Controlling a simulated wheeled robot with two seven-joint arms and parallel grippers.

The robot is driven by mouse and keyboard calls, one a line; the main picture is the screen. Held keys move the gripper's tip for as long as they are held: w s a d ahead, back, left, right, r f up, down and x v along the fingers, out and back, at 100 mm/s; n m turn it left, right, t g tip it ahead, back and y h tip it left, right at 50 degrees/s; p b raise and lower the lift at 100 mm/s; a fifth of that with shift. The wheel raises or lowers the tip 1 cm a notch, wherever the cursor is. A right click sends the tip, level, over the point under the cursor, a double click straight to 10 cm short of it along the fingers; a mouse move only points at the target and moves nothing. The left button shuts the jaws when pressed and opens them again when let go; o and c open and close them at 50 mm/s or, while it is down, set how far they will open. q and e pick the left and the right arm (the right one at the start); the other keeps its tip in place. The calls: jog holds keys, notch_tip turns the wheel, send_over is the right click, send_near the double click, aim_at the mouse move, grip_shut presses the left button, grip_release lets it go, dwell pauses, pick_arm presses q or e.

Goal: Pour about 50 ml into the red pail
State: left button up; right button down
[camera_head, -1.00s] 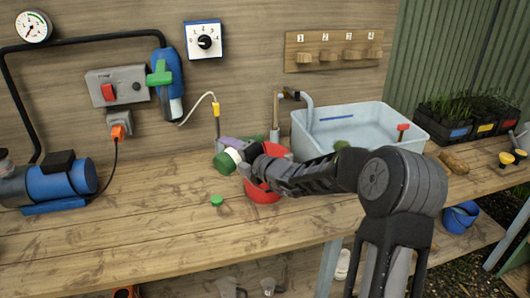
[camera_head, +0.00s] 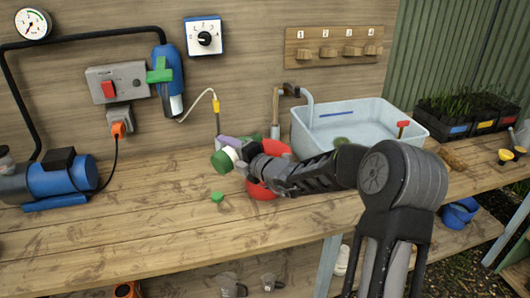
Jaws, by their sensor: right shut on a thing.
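The red pail (camera_head: 262,191) stands on the bench, largely hidden behind my right gripper and arm. My right gripper (camera_head: 243,160) reaches across above the pail, shut on a green and white container (camera_head: 222,161) that sticks out at the pail's left. The container looks tilted, and the gripper hides part of it. I cannot see any liquid or the inside of the pail. A small green cap (camera_head: 217,196) lies on the bench left of the pail. My left gripper is not in view.
A pale basin (camera_head: 400,150) stands right of the pail, behind my right arm. A purple item (camera_head: 229,141) is behind the container. A blue pump (camera_head: 62,178) is at the far left. The front left of the bench (camera_head: 130,235) is clear.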

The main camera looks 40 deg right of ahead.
jog(key=shift+p, duration=0.3)
dwell(0.7)
jog(key=n+b, duration=0.1)
jog(key=b, duration=0.3)
jog(key=a+f+n+b, duration=0.1)
jog(key=b, duration=0.3)
jog(key=shift+a+f+n+b, duration=0.1)
jog(key=shift+f+n+b, duration=0.2)
jog(key=shift+n, duration=0.1)
jog(key=shift+s+r, duration=0.1)
jog(key=shift+s, duration=0.05)
